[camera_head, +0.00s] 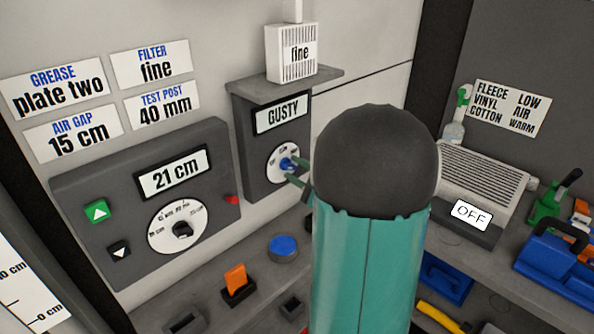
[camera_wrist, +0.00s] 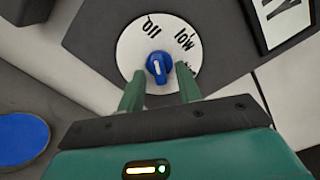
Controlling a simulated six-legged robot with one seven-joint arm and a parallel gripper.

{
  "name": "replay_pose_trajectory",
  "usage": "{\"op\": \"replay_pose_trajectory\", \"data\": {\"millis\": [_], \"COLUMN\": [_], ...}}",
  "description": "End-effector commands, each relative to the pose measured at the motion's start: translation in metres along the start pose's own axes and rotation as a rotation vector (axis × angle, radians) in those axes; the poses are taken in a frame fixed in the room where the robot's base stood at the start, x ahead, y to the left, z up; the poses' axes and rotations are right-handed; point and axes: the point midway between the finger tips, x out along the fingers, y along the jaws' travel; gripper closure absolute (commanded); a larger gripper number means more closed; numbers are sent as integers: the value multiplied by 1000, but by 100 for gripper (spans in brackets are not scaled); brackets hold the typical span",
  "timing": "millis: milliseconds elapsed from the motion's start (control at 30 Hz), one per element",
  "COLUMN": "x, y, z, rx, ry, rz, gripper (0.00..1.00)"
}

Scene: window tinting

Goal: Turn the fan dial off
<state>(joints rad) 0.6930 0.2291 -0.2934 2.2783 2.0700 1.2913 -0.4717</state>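The fan dial (camera_head: 287,164) is a blue knob on a round white plate, on a dark grey box (camera_head: 262,185) whose display (camera_head: 279,114) reads GUSTY. In the wrist view the knob (camera_wrist: 159,67) has a short white line, near vertical, with "Off" above it and "low" at its upper right. Another label at the right is partly hidden by a finger. My gripper (camera_head: 297,172) is at the dial. In the wrist view its green fingers (camera_wrist: 160,76) are apart, one on each side of the knob's lower part, with a small gap at the right finger. Contact cannot be told.
A panel (camera_head: 140,205) reading 21 cm, with its own dial and arrow buttons, is at left. A white "fine" filter box (camera_head: 291,52) sits above the fan box. A blue button (camera_head: 283,248) is on the bench below. A grey unit (camera_head: 470,203) reading OFF stands at right.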

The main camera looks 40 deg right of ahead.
Motion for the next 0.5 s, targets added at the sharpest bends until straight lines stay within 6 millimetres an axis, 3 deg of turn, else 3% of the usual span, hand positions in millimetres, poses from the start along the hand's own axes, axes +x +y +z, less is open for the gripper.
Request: {"op": "replay_pose_trajectory", "data": {"millis": [167,500], "x": [-15,-87], "y": [-1,-1], "z": [-1,-1], "rx": [0,1], "ry": [3,5], "rz": [-2,-3], "gripper": [65,65]}}
